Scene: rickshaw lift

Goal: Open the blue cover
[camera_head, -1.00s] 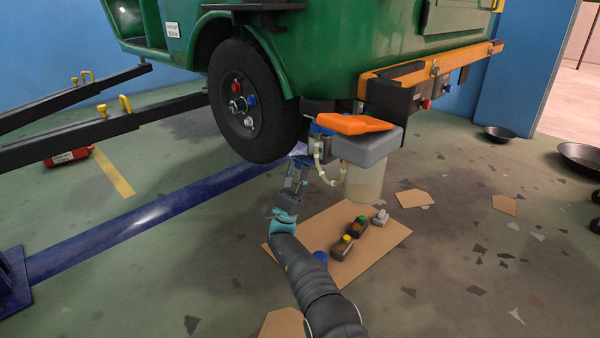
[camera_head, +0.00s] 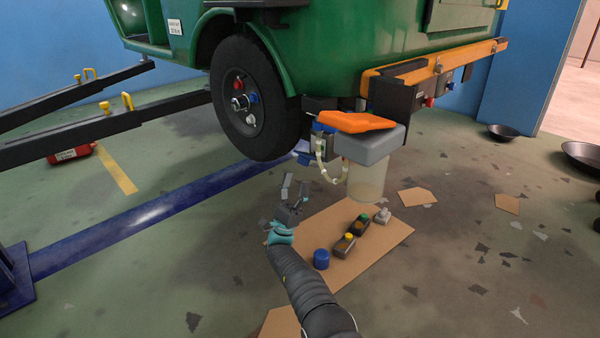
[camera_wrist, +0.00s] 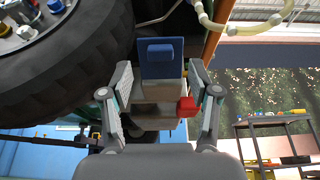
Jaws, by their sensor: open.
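The blue cover (camera_wrist: 162,55) is a flat panel with a raised tab, seen in the wrist view above a pale grey box (camera_wrist: 155,95). A red knob (camera_wrist: 187,106) sits at the box's lower right. In the head view, blue parts (camera_head: 304,158) show at the left of the box under the vehicle; I cannot tell how far the cover is swung. My gripper (camera_head: 294,186) is open and empty, below and apart from the box. In the wrist view its fingers frame the box from both sides.
The tyre (camera_head: 249,100) is close above and left. An orange item (camera_head: 356,122) lies on a grey block (camera_head: 370,147) over a clear container (camera_head: 366,184). A cardboard sheet (camera_head: 385,238) bears bottles and a blue cap (camera_head: 321,259). A blue floor beam (camera_head: 150,215) runs left.

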